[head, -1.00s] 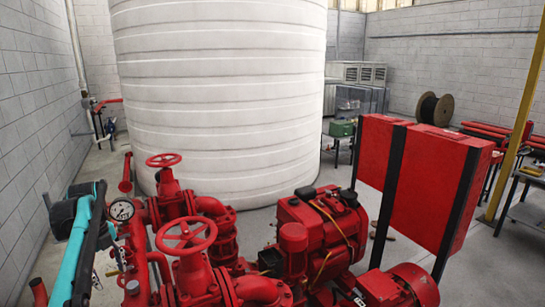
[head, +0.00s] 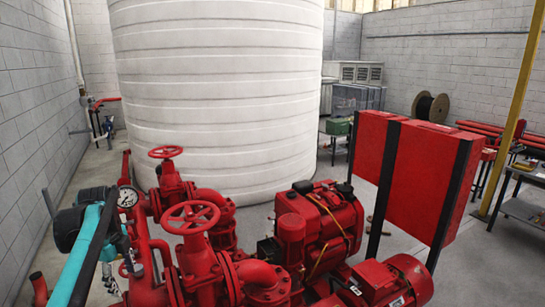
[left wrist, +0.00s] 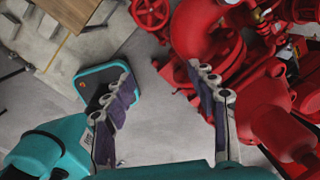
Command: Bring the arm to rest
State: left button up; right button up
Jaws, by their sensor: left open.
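My left arm, teal and black, comes in at the lower left of the head view, beside the red pump pipework (head: 150,250). Its gripper (head: 122,268) is partly hidden behind the arm link and close to the red pipes. In the left wrist view the left gripper (left wrist: 166,88) is open, its two fingers wide apart with nothing between them. Grey floor shows beyond the fingers, and red pipework (left wrist: 255,120) lies close on the right. My right gripper is in neither view.
A pressure gauge (head: 128,197) and red handwheels (head: 190,217) stand right of my left arm. A red engine (head: 318,225) and a red cabinet (head: 400,165) stand farther right. A large white tank (head: 220,90) is behind. A grey block wall (head: 35,130) is on the left.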

pick_arm(q)
jog(key=s+d+f+n+t+b, duration=0.1)
jog(key=s+d+f+n+b, duration=0.25)
jog(key=d, duration=0.35)
jog(key=s+d+f+n+t+b, duration=0.2)
jog(key=s+d+f+n, duration=0.1)
jog(key=s+d+n, duration=0.3)
jog(key=s+d+f+n+t+b, duration=0.1)
jog(key=s+d+f+n+b, duration=0.1)
jog(key=s+d+f+n, duration=0.2)
jog(key=s+d+f+n+t+b, duration=0.2)
jog(key=s+d+f+n, duration=0.3)
jog(key=f, duration=0.5)
jog(key=shift+s+d+f+b, duration=0.3)
jog(key=shift+s+d+b, duration=0.4)
jog(key=shift+s, duration=0.5)
jog(key=shift+a, duration=0.15)
jog(key=shift+w, duration=0.1)
jog(key=shift+w+d, duration=0.5)
jog(key=shift+d, duration=0.05)
